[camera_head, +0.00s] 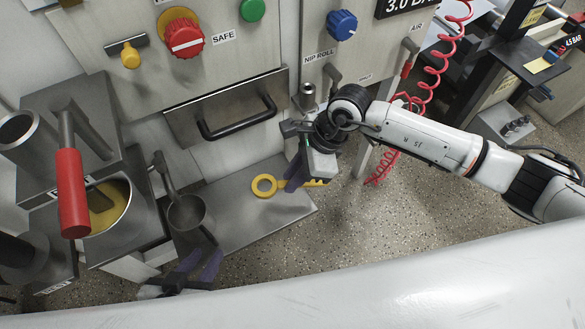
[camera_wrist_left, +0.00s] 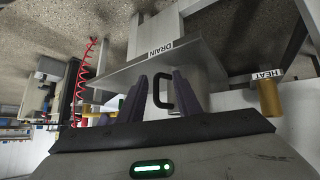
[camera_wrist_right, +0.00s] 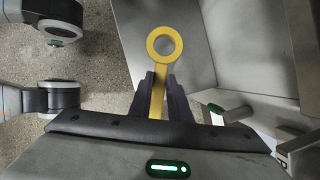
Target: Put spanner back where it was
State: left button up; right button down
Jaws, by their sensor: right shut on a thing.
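The yellow spanner has a ring end that shows in the head view (camera_head: 264,186) and in the right wrist view (camera_wrist_right: 164,45). My right gripper (camera_head: 296,180) is shut on its handle, with the purple fingers on both sides in the right wrist view (camera_wrist_right: 161,92). The ring end points left over the grey steel shelf (camera_head: 235,222), near its right edge. I cannot tell whether the spanner touches the shelf. My left gripper (camera_head: 198,266) is empty at the lower left, below the ladle. Its fingers stand apart in the left wrist view (camera_wrist_left: 162,95).
A ladle (camera_head: 187,212) hangs left of the shelf. A drawer with a black handle (camera_head: 238,120) is behind the shelf. A coiled red hose (camera_head: 432,80) hangs at right.

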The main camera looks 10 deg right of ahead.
jog(key=shift+s+f+b, duration=0.1)
jog(key=shift+f+b, duration=0.35)
jog(key=shift+f, duration=0.25)
notch_tip(320, 180, down, 4)
jog(key=b, duration=0.3)
jog(key=shift+f, duration=0.25)
jog(key=shift+f+b, duration=0.3)
jog(key=shift+b, duration=0.05)
pick_arm(q)
jog(key=shift+d+f+n+t, duration=0.3)
jog(key=shift+d+f, duration=0.05)
jog(key=shift+f, duration=0.4)
jog(key=shift+s, duration=0.15)
pick_arm(e)
jog(key=shift+f, duration=0.1)
pick_arm(q)
jog(key=shift+f+b, duration=0.4)
jog(key=shift+f, duration=0.05)
pick_arm(e)
jog(key=shift+f, duration=0.4)
jog(key=c, duration=1.6)
grip_release()
